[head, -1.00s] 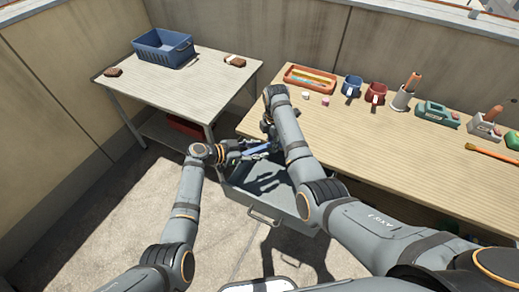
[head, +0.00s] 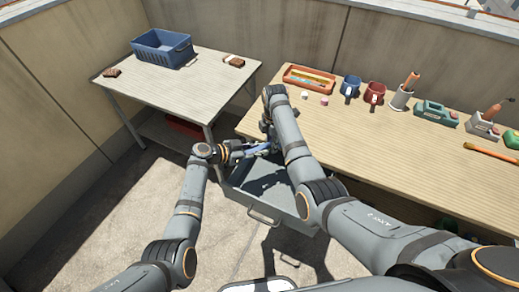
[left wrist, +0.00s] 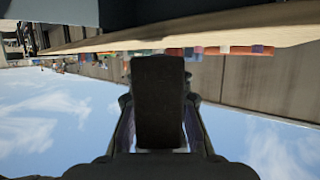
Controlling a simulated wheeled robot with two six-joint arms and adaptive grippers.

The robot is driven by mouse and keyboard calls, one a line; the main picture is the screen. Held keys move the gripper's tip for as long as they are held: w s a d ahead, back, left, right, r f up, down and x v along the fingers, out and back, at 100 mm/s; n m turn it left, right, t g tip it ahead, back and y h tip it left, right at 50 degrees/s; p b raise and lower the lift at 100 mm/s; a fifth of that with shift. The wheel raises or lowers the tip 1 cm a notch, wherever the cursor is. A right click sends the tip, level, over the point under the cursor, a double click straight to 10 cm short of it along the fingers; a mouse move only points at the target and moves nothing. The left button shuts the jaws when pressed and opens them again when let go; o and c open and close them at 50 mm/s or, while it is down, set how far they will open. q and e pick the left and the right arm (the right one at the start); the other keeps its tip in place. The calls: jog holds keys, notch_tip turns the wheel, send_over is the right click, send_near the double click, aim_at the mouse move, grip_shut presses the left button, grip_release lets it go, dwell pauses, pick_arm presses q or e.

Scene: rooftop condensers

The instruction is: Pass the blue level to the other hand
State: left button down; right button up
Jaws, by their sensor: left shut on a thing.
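The blue level (head: 261,148) is in the head view, above the grey open drawer of the long bench. My left gripper (head: 240,152) is shut on it from the left. In the left wrist view, a dark block (left wrist: 160,100) fills the space between the fingers of my left gripper (left wrist: 159,130); its colour is lost in shadow. My right gripper (head: 268,129) points down close to the level's far end and is largely hidden by its own arm. Whether it touches the level or has closed cannot be made out.
The grey drawer (head: 262,214) stands open below. On the long bench (head: 345,145) are an orange tray (head: 309,79), a blue mug (head: 351,87), a red mug (head: 374,93) and tools. A blue basket (head: 162,47) stands on the left table (head: 165,88).

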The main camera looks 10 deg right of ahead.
jog(key=shift+o, duration=1.4)
